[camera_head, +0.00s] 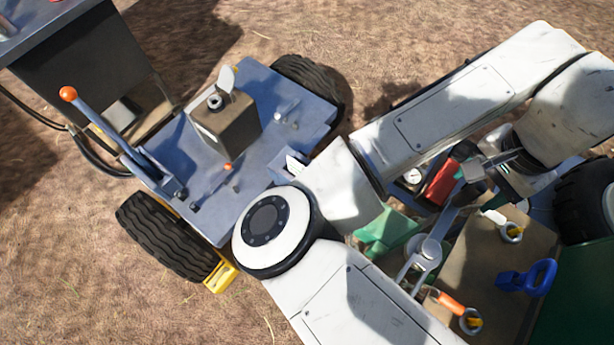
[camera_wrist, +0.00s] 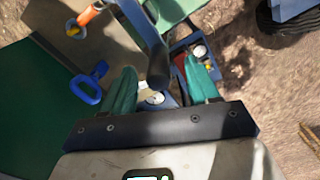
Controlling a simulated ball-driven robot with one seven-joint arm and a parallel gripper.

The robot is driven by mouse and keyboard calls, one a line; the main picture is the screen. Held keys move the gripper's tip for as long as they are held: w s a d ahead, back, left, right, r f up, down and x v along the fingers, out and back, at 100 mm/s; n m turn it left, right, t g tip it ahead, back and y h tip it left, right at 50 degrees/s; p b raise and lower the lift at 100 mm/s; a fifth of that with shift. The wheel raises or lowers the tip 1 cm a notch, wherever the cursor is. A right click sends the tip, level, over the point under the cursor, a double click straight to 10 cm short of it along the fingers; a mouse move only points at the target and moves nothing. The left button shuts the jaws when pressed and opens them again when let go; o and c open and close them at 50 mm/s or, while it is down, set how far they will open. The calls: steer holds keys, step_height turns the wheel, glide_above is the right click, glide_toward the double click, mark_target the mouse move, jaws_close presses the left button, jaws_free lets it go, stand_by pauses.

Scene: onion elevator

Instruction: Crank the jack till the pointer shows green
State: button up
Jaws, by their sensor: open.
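My gripper (camera_wrist: 162,84) is open, with its two teal fingers apart in the wrist view. A grey crank arm with a dark cylindrical grip (camera_wrist: 157,66) shows between the fingers; whether they touch it I cannot tell. In the head view, the crank's grey arm (camera_head: 448,218) runs from a round hub (camera_head: 430,250) towards my gripper. A white dial face (camera_wrist: 154,97) shows beyond the fingers, partly hidden. Its pointer and any green mark are too small to read. The jack body is largely hidden by my arm.
An orange handle (camera_head: 447,301) and a blue handle (camera_head: 532,277) stand on the brown-topped platform beside the crank. A blue box holds a red item (camera_head: 441,181) and a round gauge (camera_head: 413,176). A blue wheeled cart (camera_head: 285,105) stands left, with a yellow chock (camera_head: 220,277) at its wheel.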

steer(key=shift+r+p, duration=3.5)
steer(key=shift+r, duration=0.9)
